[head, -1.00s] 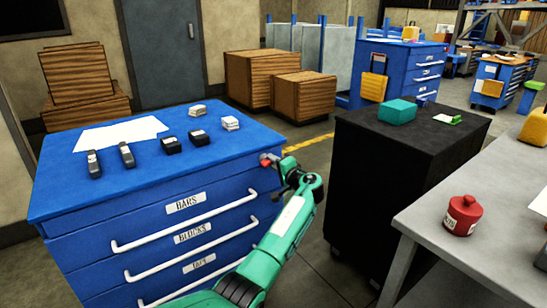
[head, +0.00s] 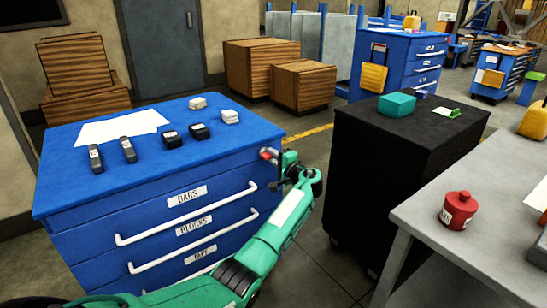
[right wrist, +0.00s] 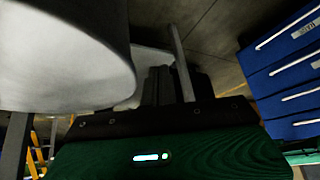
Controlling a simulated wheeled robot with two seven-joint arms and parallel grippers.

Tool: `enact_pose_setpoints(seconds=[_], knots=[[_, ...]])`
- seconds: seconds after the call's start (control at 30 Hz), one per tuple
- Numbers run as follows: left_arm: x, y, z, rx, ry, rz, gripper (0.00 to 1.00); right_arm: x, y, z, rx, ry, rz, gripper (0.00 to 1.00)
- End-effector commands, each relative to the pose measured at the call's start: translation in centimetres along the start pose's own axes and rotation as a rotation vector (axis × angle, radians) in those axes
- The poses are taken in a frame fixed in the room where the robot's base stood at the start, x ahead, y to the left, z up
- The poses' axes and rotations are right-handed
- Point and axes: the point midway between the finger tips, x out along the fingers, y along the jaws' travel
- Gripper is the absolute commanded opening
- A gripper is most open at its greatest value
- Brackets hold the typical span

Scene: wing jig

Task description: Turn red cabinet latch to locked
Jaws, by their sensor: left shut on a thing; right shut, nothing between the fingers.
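The red cabinet latch (head: 266,155) is a small red piece at the upper right corner of the blue drawer cabinet (head: 90,228), just below the top's edge. My left gripper (head: 273,157) is shut on the latch, with its green arm reaching up from below. The fingers hide part of the latch, and its exact turn angle is too small to tell. My right gripper (right wrist: 160,88) shows only in the right wrist view, dark and shut with nothing held, away from the latch.
Dark bars, blocks and a white sheet (head: 122,127) lie on the blue cabinet. A black cabinet (head: 400,165) with a teal box (head: 396,104) stands to the right. A grey table (head: 425,205) holds a red canister (head: 458,210). Floor shows between the cabinets.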

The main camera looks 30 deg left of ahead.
Motion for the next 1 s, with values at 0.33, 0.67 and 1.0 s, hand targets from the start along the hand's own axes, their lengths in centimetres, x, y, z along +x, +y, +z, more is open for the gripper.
enact_pose_setpoints(seconds=[0.33, 0.67, 1.0], knots=[[-0.1, 0.1, 0.0, 0.0, 0.0, 0.002, 0.36, 0.0, 0.0, 0.0, 0.0, 0.001, 0.0, 0.0], [-2.9, 0.1, -0.1, -0.001, 0.003, 0.002, 0.36, -0.2, 0.1, 0.3, 0.001, -0.025, 0.004, 0.0], [-10.6, 0.2, -0.1, -0.001, 0.003, 0.004, 0.36, -1.2, 0.9, 0.7, 0.009, -0.071, 0.022, 0.0]])
